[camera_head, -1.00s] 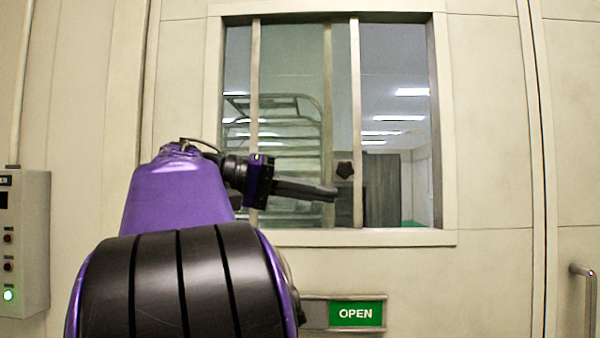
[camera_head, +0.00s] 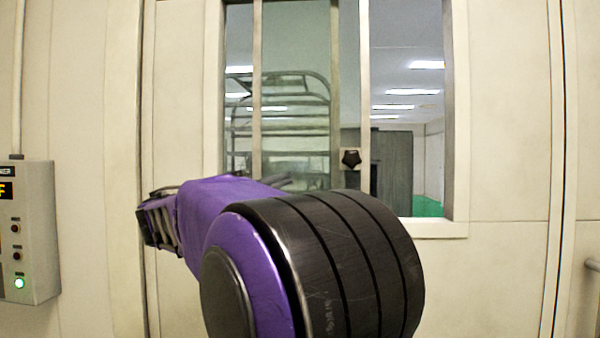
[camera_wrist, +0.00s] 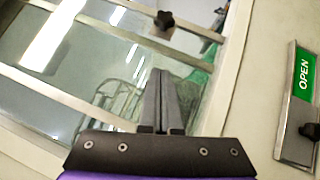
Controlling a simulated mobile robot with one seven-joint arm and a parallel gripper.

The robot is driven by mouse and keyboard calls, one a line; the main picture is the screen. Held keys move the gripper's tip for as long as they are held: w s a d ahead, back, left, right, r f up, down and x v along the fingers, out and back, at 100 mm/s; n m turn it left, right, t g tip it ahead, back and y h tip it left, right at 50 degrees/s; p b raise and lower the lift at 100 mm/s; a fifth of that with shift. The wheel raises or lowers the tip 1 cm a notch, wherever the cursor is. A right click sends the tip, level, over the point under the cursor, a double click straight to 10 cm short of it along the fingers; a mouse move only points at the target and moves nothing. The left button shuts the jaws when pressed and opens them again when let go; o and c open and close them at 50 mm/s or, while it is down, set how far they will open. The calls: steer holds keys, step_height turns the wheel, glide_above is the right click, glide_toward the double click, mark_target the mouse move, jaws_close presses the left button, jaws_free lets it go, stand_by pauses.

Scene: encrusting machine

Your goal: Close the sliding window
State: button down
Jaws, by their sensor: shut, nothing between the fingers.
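The sliding window's pane (camera_head: 295,130) stands at the left and middle of its frame. Its right stile (camera_head: 364,90) carries a dark star-shaped knob (camera_head: 351,158). To the right of the stile is an uncovered opening (camera_head: 405,100). In the wrist view my gripper (camera_wrist: 160,72) is shut and empty, with its grey fingers together. The knob (camera_wrist: 164,20) shows beyond the fingertips there, apart from them. In the head view my purple and black arm crosses the lower middle, left of and below the knob, and mostly hides the gripper.
A control box (camera_head: 32,232) with a lit green button is on the wall at the left. A green OPEN sign (camera_wrist: 304,76) is on the panel beside the window in the wrist view. The window frame's sill (camera_head: 440,228) sticks out at the lower right. A rack (camera_head: 280,115) shows through the glass.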

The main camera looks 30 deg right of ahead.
glide_toward(330, 164)
steer(key=p+x, duration=0.1)
steer(key=x, duration=0.3)
steer(key=shift+r, duration=0.1)
steer(key=shift+s+d+r, duration=0.2)
steer(key=shift+s+d, duration=0.1)
steer(key=shift+d, duration=0.25)
steer(key=shift+s+d+r, duration=0.2)
steer(key=shift+s+d, duration=0.1)
steer(key=shift+d, duration=0.2)
steer(key=shift+s+d+r, duration=0.15)
steer(key=shift+s+d, duration=0.25)
steer(key=shift+d, duration=0.2)
